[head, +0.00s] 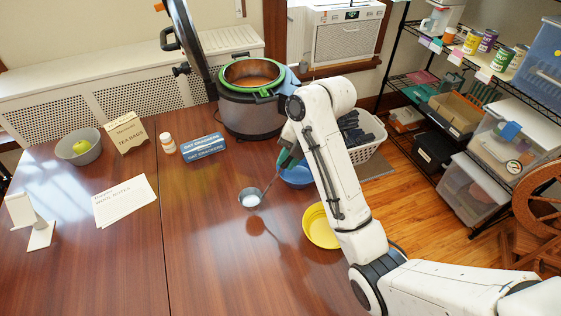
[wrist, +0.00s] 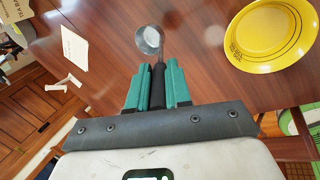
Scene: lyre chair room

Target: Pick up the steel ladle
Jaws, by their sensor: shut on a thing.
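The steel ladle (head: 250,197) has a round steel bowl and a dark handle. My gripper (head: 284,162) has green fingers and is shut on the handle. In the wrist view, the black handle runs between the green fingers of my gripper (wrist: 157,88), and the ladle's bowl (wrist: 149,40) points away from me. In the head view the bowl hangs low over the brown table (head: 205,255), and a dark patch shows on the wood below it. The bowl appears to be clear of the table. Part of the handle is hidden by the fingers.
A blue bowl (head: 297,176) and a yellow plate (head: 320,228) are close to my arm. A pressure cooker (head: 248,112) with its lid raised stands behind. Cracker box (head: 203,147), bottle (head: 167,143), tea box (head: 127,132) and grey bowl (head: 80,148) stand left. The front table is clear.

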